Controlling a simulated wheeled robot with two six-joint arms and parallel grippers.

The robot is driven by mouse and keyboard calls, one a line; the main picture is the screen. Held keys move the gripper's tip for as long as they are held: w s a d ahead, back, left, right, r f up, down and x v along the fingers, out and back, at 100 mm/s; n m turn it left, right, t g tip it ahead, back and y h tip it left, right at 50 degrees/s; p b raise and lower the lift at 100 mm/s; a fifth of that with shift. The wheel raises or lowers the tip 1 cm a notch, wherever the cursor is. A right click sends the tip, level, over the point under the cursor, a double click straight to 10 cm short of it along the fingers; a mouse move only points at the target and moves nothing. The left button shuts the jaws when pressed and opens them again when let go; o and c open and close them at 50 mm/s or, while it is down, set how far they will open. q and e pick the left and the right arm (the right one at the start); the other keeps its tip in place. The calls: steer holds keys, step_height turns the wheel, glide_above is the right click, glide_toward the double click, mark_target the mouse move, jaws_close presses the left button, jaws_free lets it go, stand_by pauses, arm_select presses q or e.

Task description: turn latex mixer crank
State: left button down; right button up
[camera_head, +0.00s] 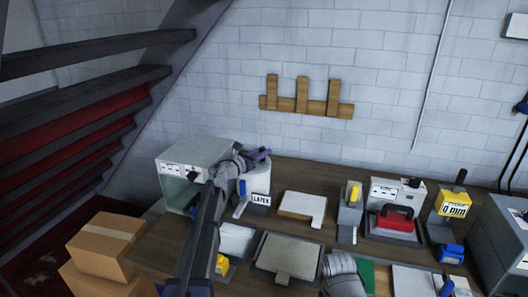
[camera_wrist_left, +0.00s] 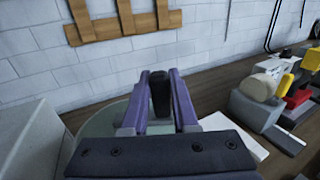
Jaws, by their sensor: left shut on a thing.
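The latex mixer is a pale drum (camera_head: 257,182) with a "LATEX" label (camera_head: 261,199), on the bench left of centre in the head view. My left arm crosses in front and hides part of it. My left gripper (camera_head: 258,155) is over the top of the drum. In the left wrist view its purple fingers (camera_wrist_left: 160,84) are shut on an upright black crank handle (camera_wrist_left: 160,98). A pale green round top (camera_wrist_left: 103,120) shows below the fingers. The crank's arm is hidden.
A grey-green box machine (camera_head: 196,152) stands close left of the drum. A white block (camera_head: 302,206) lies to its right. Farther right are a machine with a red part (camera_head: 395,219) and a yellow "0 mm" gauge (camera_head: 454,207). Cardboard boxes (camera_head: 105,245) stand at lower left.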

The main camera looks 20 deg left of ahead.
arm_select(q)
steer(key=shift+s+a+m+g+h, duration=0.1)
steer(key=shift+s+m+g+h, duration=0.05)
steer(key=shift+m+g+h, duration=0.3)
steer(key=shift+s+a+m+g+h, duration=0.15)
steer(key=shift+m+h, duration=0.1)
steer(key=shift+h, duration=0.3)
steer(key=c, duration=0.7)
jaws_free()
steer(key=shift+s, duration=0.1)
steer(key=v, duration=0.7)
steer(key=shift+s+a, duration=0.2)
steer(key=shift+s, duration=0.05)
